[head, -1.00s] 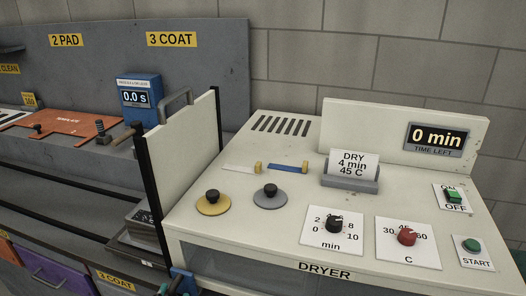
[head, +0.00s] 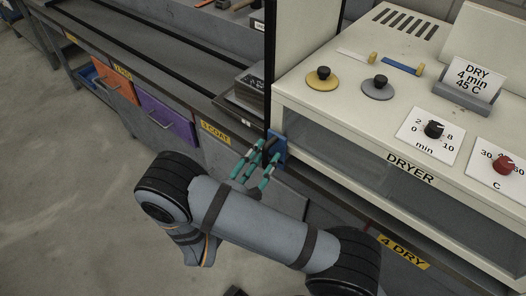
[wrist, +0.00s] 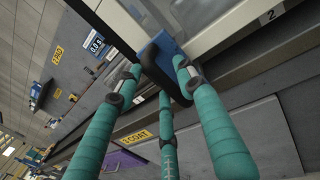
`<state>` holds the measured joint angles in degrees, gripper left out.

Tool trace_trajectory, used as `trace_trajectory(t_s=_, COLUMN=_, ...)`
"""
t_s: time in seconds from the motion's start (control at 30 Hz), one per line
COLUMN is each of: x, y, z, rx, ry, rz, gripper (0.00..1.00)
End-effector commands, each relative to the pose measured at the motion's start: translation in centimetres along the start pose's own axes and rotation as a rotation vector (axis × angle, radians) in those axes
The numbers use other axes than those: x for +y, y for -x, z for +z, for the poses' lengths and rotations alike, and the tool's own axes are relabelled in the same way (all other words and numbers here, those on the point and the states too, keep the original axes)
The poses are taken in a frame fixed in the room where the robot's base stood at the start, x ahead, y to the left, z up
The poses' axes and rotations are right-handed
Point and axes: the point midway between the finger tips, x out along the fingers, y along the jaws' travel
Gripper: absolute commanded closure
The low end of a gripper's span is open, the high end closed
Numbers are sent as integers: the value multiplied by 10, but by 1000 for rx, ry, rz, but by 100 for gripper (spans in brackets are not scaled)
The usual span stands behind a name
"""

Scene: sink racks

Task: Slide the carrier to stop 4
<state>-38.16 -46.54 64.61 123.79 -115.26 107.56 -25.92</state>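The carrier appears to be the upright cream panel (head: 303,38) with black edge posts at the dryer's left end. A blue block (head: 278,147) with a dark handle sits low at its front; the block (wrist: 160,49) and the dark handle (wrist: 181,93) also show in the wrist view. My gripper (head: 262,160) has three teal fingers at the handle. In the wrist view the fingers (wrist: 158,88) are spread apart around the handle; contact is unclear. The yellow "4 DRY" label (head: 404,252) is on the bench front, to the right of the block.
The dryer (head: 350,140) with knobs and dials stands right of the panel. Dark rails (head: 150,62) run along the bench. Open floor (head: 70,180) lies in front.

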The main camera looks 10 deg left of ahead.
Motion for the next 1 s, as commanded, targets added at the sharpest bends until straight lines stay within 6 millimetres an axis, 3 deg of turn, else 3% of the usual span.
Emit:
trace_trajectory(t_s=0.13, x=0, y=-9, z=0, rx=0, ry=-1, rz=1, gripper=61)
trace_trajectory(t_s=0.43, x=0, y=-11, z=0, rx=0, ry=-1, rz=1, gripper=63)
trace_trajectory(t_s=1.0, x=0, y=-10, z=0, rx=0, ry=-1, rz=0, gripper=96)
